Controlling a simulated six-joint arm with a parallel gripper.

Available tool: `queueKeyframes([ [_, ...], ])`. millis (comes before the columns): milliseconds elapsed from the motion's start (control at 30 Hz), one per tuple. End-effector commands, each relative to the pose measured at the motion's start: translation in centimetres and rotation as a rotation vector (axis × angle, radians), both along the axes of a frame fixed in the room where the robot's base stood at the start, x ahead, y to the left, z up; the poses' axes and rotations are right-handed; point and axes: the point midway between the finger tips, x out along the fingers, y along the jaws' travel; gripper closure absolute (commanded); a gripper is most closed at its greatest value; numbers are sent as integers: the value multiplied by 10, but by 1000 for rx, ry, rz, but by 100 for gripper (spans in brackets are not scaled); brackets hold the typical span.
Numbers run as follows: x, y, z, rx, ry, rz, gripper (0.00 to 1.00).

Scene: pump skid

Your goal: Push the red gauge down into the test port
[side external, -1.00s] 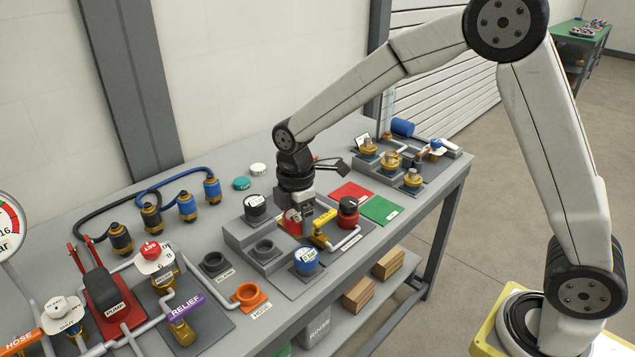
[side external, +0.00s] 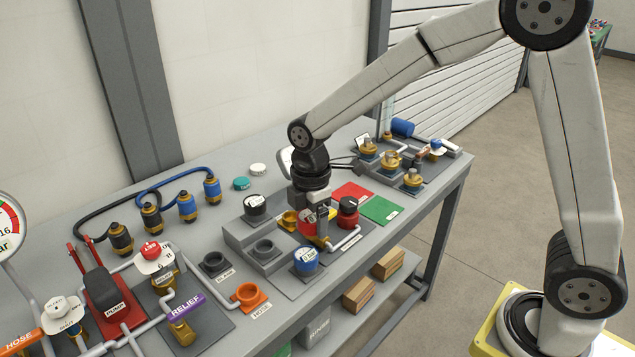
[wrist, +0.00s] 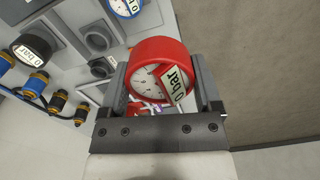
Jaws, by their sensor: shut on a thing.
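The red gauge (wrist: 158,52) fills the middle of the wrist view, its white dial and "0 bar" label facing the camera. My gripper (side external: 320,227) is shut on it, with one dark finger on each side. In the side external view, my gripper hangs low over the middle of the bench, and the gauge is largely hidden by the fingers. A brass fitting (side external: 288,219) with an open-looking top stands just left of my gripper; I cannot tell whether it is the test port. Whatever lies under the gauge is hidden.
A black-and-red part (side external: 348,212) stands close to the right of my gripper, and a blue gauge (side external: 306,260) stands in front. A black gauge (side external: 255,207) and an empty grey socket (side external: 265,250) are to the left. Red and green mats (side external: 383,210) lie flat at right.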

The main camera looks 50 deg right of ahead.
Motion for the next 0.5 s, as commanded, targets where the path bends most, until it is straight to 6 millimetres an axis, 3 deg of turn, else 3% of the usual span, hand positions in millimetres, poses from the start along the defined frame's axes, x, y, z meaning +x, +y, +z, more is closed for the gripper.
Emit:
queueKeyframes([
  [267, 5, -1, 0, 0, -1, 0, 89],
  [500, 30, -8, -3, 0, 0, -3, 89],
])
